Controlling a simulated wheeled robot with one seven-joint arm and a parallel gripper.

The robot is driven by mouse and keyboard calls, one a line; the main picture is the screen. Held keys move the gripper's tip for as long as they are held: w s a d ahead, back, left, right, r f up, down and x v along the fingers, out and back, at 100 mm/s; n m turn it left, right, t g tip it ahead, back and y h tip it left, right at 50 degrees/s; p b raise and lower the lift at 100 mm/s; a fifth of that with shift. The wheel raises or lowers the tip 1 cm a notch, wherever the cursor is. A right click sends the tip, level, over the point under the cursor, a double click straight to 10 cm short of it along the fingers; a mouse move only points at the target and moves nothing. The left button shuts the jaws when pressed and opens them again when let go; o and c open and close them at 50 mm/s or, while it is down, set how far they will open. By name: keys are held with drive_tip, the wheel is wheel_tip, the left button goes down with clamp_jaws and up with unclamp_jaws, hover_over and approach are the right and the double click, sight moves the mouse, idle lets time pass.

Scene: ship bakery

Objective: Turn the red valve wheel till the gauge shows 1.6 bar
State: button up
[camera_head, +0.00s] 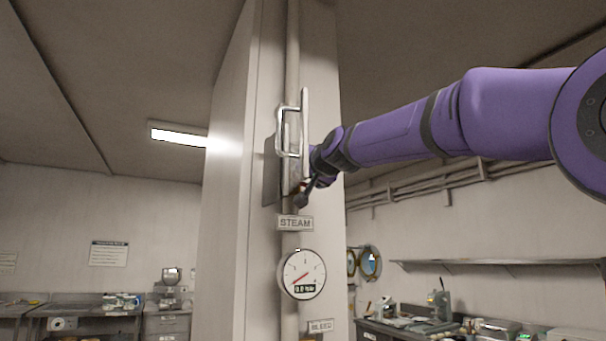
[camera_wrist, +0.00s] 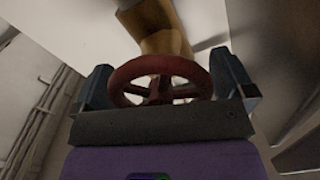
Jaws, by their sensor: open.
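The red valve wheel (camera_wrist: 160,68) shows in the wrist view, in front of a brass-coloured valve body (camera_wrist: 163,42). My gripper (camera_wrist: 164,72) is open, with one finger at each side of the wheel; I cannot tell whether either touches the rim. In the head view my gripper (camera_head: 308,188) is at the column, above the STEAM sign (camera_head: 295,223), and the wheel is mostly hidden there. The round white gauge (camera_head: 302,273) hangs below the sign. Its red needle points to the lower left, and its small digital readout looks like 0.0 bar, though blurred.
A metal handle-like bracket (camera_head: 291,132) and a vertical bar (camera_head: 305,130) stand close to my gripper on the column (camera_head: 235,190). A BLEED sign (camera_head: 320,326) is below the gauge. Cluttered counters stand far behind on both sides.

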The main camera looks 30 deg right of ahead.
drive_tip(key=shift+w, duration=0.15)
drive_tip(key=c, duration=0.7)
